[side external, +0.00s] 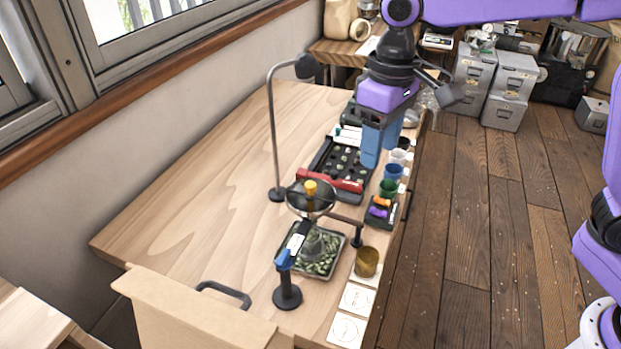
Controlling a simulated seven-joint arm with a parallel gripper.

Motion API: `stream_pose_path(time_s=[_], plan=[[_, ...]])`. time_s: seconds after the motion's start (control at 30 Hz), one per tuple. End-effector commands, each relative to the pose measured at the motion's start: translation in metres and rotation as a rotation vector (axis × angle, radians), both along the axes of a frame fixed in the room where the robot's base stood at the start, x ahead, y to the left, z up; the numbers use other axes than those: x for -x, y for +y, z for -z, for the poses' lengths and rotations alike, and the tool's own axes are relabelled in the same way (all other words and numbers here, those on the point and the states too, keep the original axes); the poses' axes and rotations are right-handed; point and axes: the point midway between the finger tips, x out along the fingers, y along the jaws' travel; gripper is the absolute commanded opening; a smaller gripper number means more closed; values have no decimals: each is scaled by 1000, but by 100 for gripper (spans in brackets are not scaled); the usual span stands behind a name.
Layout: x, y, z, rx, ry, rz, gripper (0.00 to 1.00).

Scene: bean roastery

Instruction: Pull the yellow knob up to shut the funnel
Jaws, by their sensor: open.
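The yellow knob (310,187) stands upright in the middle of the round funnel (297,203), near the front of the wooden table. The funnel is held on a stand above a tray (334,270) of green beans. My gripper (376,145) has blue fingers that point down over the dark bean board, behind and to the right of the knob. It is open and well apart from the knob. Whether it hovers just above the board or higher is hard to tell. The funnel's lower outlet is partly hidden by a black-and-blue tool in front.
A tall lamp stand (274,130) rises behind the funnel on the left. A dark board (325,160) with beans and a red bar (330,181) lies behind it. Several cups, including a green cup (388,188), line the right edge. An amber cup (367,262) stands front right. The left tabletop is clear.

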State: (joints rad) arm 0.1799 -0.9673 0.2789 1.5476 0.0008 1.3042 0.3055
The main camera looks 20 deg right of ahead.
Motion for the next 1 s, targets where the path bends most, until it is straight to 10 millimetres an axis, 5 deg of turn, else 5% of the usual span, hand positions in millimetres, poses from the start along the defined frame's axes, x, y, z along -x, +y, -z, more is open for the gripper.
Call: stream_pose_path(time_s=[0.2, 0.5, 1.0], plan=[[-61, 34, -6, 3, 4, 175, 53], [-122, 55, -6, 7, 8, 395, 53], [-141, 55, 13, 10, 13, 483, 53]])
